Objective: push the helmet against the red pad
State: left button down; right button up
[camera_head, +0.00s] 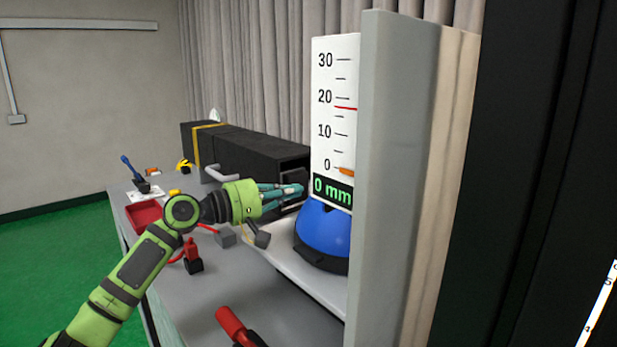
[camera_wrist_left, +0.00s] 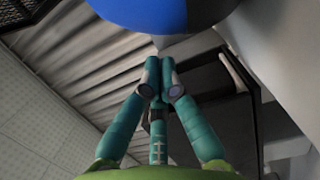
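The blue helmet (camera_head: 322,235) with a dark lower rim sits on a pale ledge (camera_head: 300,275), partly hidden behind the grey upright post. It also shows at the top edge of the left wrist view (camera_wrist_left: 165,10). My left gripper (camera_head: 298,190) is just left of the helmet, near its upper part. In the left wrist view its teal fingers (camera_wrist_left: 159,78) come together at the tips with nothing between them. The tips are close below the helmet in that picture; I cannot tell whether they touch it. I cannot make out the red pad. My right gripper is not in view.
A white scale (camera_head: 335,110) with an orange pointer (camera_head: 346,171) near 0 and a display (camera_head: 332,191) reading 0 mm stands above the helmet. A grey post (camera_head: 395,180) blocks the right. A long black box (camera_head: 245,150) lies behind my gripper. A red tray (camera_head: 143,218) is left.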

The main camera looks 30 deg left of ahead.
pick_arm(q)
jog(key=p+x, duration=0.1)
jog(key=x, duration=0.3)
jog(key=shift+w, duration=0.2)
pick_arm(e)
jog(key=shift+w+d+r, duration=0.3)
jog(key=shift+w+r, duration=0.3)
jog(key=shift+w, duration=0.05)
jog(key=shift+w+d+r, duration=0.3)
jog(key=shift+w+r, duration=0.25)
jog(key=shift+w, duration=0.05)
pick_arm(q)
jog(key=shift+f, duration=0.1)
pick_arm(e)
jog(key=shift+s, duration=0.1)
